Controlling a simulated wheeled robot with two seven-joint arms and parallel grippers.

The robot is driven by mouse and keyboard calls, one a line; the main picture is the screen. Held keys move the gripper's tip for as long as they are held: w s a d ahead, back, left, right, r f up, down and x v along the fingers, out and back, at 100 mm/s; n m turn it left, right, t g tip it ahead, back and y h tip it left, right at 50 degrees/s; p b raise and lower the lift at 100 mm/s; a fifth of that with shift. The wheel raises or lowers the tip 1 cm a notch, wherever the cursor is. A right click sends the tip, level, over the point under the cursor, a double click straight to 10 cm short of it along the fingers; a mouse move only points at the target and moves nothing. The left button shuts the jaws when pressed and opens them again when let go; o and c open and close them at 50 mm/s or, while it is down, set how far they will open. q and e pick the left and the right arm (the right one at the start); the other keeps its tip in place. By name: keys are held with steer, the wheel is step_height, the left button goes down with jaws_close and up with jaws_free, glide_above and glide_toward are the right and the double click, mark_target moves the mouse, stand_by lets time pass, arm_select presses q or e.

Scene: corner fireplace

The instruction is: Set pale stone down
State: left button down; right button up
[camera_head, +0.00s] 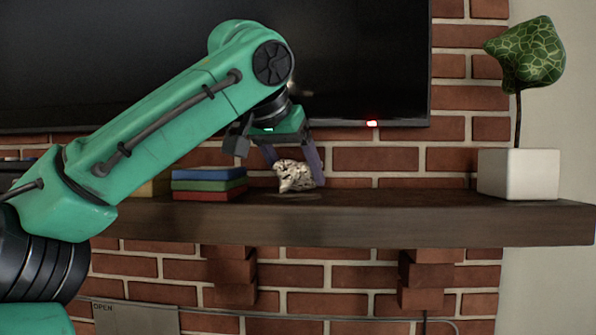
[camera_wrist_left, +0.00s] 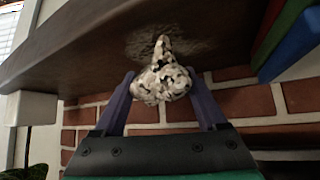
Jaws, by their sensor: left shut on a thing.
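The pale stone (camera_head: 295,176), mottled cream and dark, is between the two purple fingers of my left gripper (camera_head: 296,181). It is just over the dark wooden mantel shelf (camera_head: 400,212), right of the stacked books. The left wrist view shows the stone (camera_wrist_left: 160,84) pinched between both fingertips, its narrow end toward the shelf surface (camera_wrist_left: 90,48). I cannot tell whether the stone touches the wood. A faint patch shows on the shelf below it. My right gripper is not in view.
A stack of blue, green and red books (camera_head: 209,184) lies left of the stone. A white pot (camera_head: 518,174) with a green plant (camera_head: 527,55) stands at the shelf's right end. A dark TV screen (camera_head: 360,60) hangs behind. The shelf between stone and pot is clear.

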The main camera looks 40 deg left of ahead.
arm_select(q)
steer(key=shift+s+d+f, duration=0.1)
steer(key=shift+s+f, duration=0.05)
steer(key=shift+f, duration=0.05)
steer(key=shift+c, duration=0.9)
jaws_free()
steer(key=shift+o, duration=0.9)
steer(key=v, duration=1.4)
steer(key=shift+s, duration=0.2)
steer(key=shift+r, duration=0.1)
